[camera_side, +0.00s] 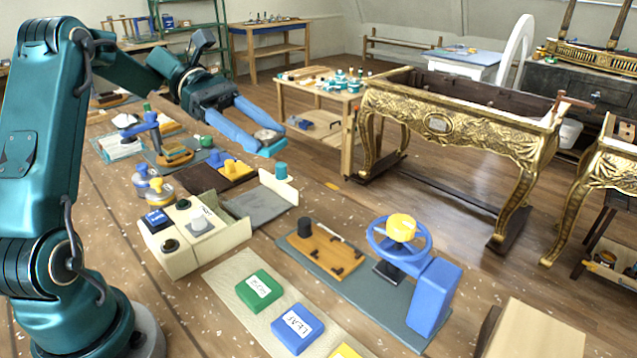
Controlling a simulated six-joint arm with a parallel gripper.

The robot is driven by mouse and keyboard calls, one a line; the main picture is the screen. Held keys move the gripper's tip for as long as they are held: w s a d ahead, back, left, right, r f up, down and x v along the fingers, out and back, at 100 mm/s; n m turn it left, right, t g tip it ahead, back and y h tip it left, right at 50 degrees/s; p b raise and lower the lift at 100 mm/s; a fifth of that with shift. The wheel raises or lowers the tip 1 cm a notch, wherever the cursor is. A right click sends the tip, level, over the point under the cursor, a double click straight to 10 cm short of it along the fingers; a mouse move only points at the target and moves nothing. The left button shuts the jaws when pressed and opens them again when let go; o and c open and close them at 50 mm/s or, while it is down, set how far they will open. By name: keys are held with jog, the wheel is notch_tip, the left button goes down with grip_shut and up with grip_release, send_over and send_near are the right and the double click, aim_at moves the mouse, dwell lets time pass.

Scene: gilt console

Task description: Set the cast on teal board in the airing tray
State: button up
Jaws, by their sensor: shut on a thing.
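My gripper (262,138) is held in the air above the far side of the bench, its two blue fingers pointing right. It is shut on a small teal board (273,150) with a pale round cast (266,134) on it. The fingers hide part of the board. A cream tray (240,231) with a grey floor stands on the bench below, a little nearer the camera. A teal cylinder (281,171) stands at its back; I take this to be the airing tray. Its grey floor looks empty.
A cream box (181,262) with knobs and a blue block adjoins the tray's left side. A wooden board with a black cylinder (304,227) and a blue press with a handwheel (433,295) stand to the right. Green (259,290) and blue (297,328) labelled blocks lie in front.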

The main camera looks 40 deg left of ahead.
jog(key=shift+s+d+r+n+t+y, duration=0.3)
jog(key=shift+s+d+r+n+t, duration=0.25)
jog(key=shift+r+n+t, duration=0.2)
jog(key=shift+s+d+f+n+t+y, duration=0.2)
jog(key=shift+d+n+t, duration=0.1)
jog(key=shift+n+t, duration=0.15)
jog(key=shift+s+d+f+n+t+y, duration=0.1)
jog(key=shift+s+d+n+t+y, duration=0.15)
jog(key=shift+t, duration=0.25)
jog(key=shift+w+a+m+g+h, duration=0.5)
jog(key=shift+w+m+g+h, duration=0.1)
jog(key=shift+m+g, duration=0.1)
jog(key=shift+w+a+f+m+g, duration=0.1)
jog(key=shift+w+a+m+g, duration=0.2)
jog(key=shift+g, duration=0.2)
jog(key=f+m+g, duration=0.1)
jog(key=a+f+g, duration=0.1)
jog(key=w+f+m+g+h, duration=0.1)
jog(key=shift+w+a+f+m, duration=0.1)
jog(key=shift+a+f+m, duration=0.25)
jog(key=shift+m+g, duration=0.6)
jog(key=shift+g, duration=0.1)
jog(key=f, duration=0.5)
jog(key=shift+w+f, duration=0.15)
jog(key=shift+w, duration=0.25)
